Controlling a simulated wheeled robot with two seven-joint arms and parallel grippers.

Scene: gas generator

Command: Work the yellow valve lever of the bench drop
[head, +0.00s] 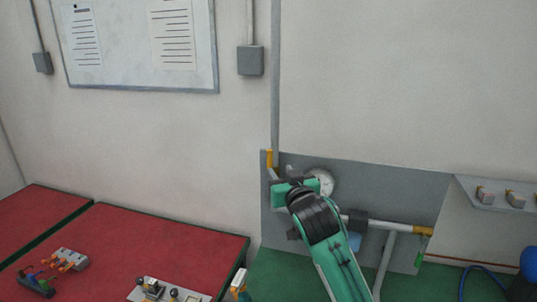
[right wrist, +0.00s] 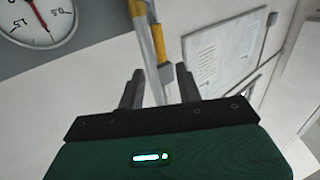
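A yellow upright piece (head: 269,158), which looks like the valve lever, stands at the left end of the grey pipework, by the wall pipe. In the right wrist view yellow parts (right wrist: 158,43) show on slim grey bars just beyond my fingertips. My right gripper (right wrist: 160,70) is open, with a dark finger on each side of the bar's line. I cannot tell whether either finger touches it. In the head view my right gripper (head: 281,186) is at the pipework's left end, and my arm hides part of the valve. My left gripper is not in view.
A round gauge (head: 322,183) sits close beside my right gripper; it also shows in the right wrist view (right wrist: 38,18). A grey backing panel (head: 405,190) stands behind the pipe. Another yellow fitting (head: 423,231) is at right. A red-topped bench (head: 150,240) with small parts lies left.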

